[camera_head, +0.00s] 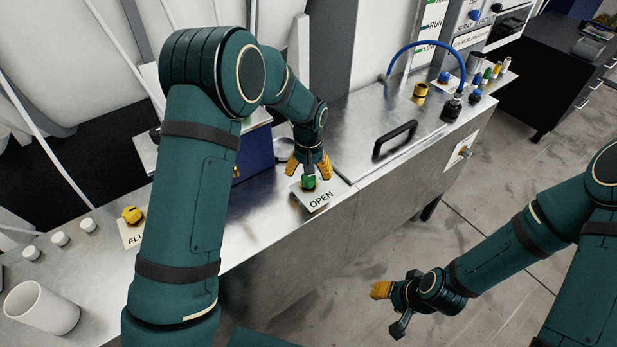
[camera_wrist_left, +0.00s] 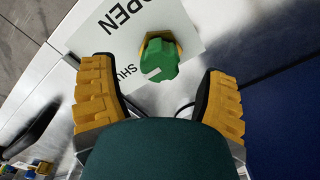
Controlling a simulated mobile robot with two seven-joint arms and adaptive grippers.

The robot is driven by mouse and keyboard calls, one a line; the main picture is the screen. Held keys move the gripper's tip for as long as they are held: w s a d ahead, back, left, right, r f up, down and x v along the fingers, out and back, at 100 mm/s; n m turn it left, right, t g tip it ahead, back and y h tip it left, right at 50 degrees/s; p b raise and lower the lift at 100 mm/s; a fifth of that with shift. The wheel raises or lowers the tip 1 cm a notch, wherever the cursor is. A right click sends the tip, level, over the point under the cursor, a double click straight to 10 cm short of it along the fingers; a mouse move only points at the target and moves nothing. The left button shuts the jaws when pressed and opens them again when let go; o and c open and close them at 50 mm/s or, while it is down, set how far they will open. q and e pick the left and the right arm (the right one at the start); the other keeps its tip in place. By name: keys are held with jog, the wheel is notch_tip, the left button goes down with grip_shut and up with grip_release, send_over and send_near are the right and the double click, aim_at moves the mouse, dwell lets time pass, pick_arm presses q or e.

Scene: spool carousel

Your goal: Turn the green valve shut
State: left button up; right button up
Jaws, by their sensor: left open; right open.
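The green valve (camera_head: 309,183) sits on a white label plate (camera_head: 317,199) on the steel counter. The plate reads OPEN in the head view. In the left wrist view the green valve knob (camera_wrist_left: 160,60) has a brass-yellow base and a white mark on its edge; OPEN and part of SHUT show beside it. My left gripper (camera_head: 309,166) is open just behind and above the valve. In the left wrist view its yellow fingers (camera_wrist_left: 160,96) stand apart on either side of the knob's near end, not touching it. My right gripper (camera_head: 388,306) hangs open and empty over the floor.
A yellow valve (camera_head: 132,215) with its own label, white caps (camera_head: 60,239) and a white cup (camera_head: 42,307) stand on the counter at left. A black handle (camera_head: 395,138), a brass fitting (camera_head: 420,92) and a blue hose (camera_head: 428,43) lie to the right. A dark blue box stands behind my left arm.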

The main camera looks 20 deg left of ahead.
aim_at(308, 177)
pick_arm(q)
notch_tip(308, 177, up, 9)
dwell(0.3)
jog(key=shift+s, duration=0.1)
dwell(0.4)
